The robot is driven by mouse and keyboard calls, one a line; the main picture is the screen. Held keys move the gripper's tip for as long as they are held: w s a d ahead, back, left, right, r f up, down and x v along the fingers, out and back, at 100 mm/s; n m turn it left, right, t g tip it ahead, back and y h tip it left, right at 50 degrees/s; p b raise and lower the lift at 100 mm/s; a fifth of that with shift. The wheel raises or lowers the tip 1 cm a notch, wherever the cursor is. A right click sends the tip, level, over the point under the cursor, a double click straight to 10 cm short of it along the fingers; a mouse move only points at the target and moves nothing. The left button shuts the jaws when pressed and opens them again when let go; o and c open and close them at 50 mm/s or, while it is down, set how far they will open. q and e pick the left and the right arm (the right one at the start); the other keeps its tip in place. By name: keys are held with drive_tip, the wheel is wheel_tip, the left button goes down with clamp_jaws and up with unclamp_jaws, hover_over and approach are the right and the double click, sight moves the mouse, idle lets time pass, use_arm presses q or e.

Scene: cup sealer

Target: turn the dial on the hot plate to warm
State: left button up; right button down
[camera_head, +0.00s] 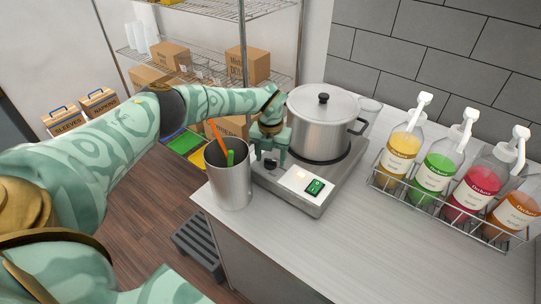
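The hot plate (318,203) is a grey metal unit on the counter, with a lidded steel pot on top. Its front panel carries a small dark dial (270,164) at the left and a green switch (314,187) at the right. My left gripper (270,157) points down over the left part of the panel. Its two fingers are spread apart, with the dial showing between and just below them. I cannot tell whether they touch the dial, and its markings are hidden or too small to read. My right gripper is not in view.
A steel cup (230,181) with orange and green sticks stands close left of the hot plate. The pot (321,124) is right behind my gripper. A wire rack (440,206) of syrup bottles stands at the right. The front counter is clear.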

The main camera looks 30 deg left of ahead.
sight(271, 160)
use_arm(q)
wheel_tip(271, 160, up, 16)
drive_tip(key=shift+r+p, duration=0.15)
drive_tip(key=shift+p, duration=0.15)
idle(0.3)
idle(0.4)
